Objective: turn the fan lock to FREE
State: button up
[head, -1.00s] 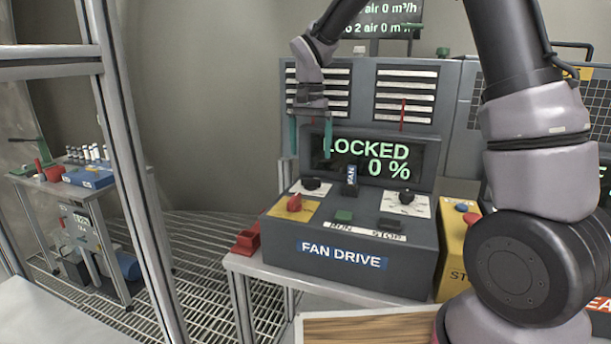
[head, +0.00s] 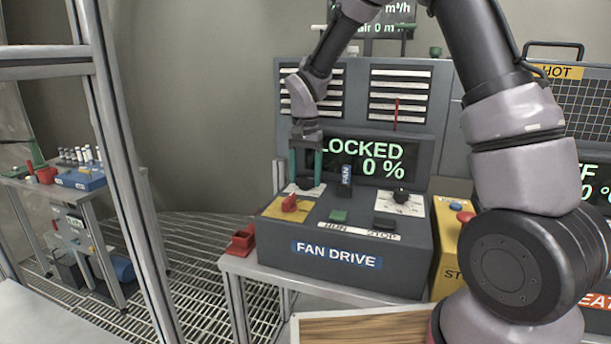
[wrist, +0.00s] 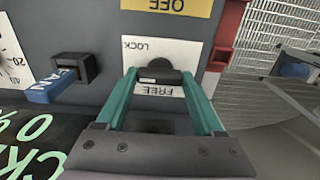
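The fan drive box (head: 290,235) stands on a bench and its display (head: 375,160) reads LOCKED, 0 %. The fan lock is a black knob (wrist: 160,76) on a white plate (wrist: 165,53) marked LOCK and FREE in the wrist view. In the head view my fingers largely hide the knob; part of its plate (head: 289,188) shows. My gripper (head: 304,183) points down over the plate. In the wrist view its green fingertips (wrist: 159,78) stand apart, one on each side of the knob, very close to it. I cannot tell whether they touch it.
A red knob (head: 290,203) sits just in front of the lock. A blue FAN handle (head: 346,175), a dial (head: 400,196) and a green button (head: 338,215) are to the right. A red bracket (head: 242,241) is at the bench's left. A metal post (head: 125,150) stands farther left.

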jog(key=c, duration=0.3)
jog(key=shift+c, duration=0.2)
jog(key=shift+n, duration=0.3)
jog(key=n, duration=0.3)
jog(key=shift+n, duration=0.3)
jog(key=n, duration=0.3)
jog(key=shift+n, duration=0.3)
jog(key=n, duration=0.5)
jog(key=shift+w+n, duration=0.1)
jog(key=shift+n, duration=2.4)
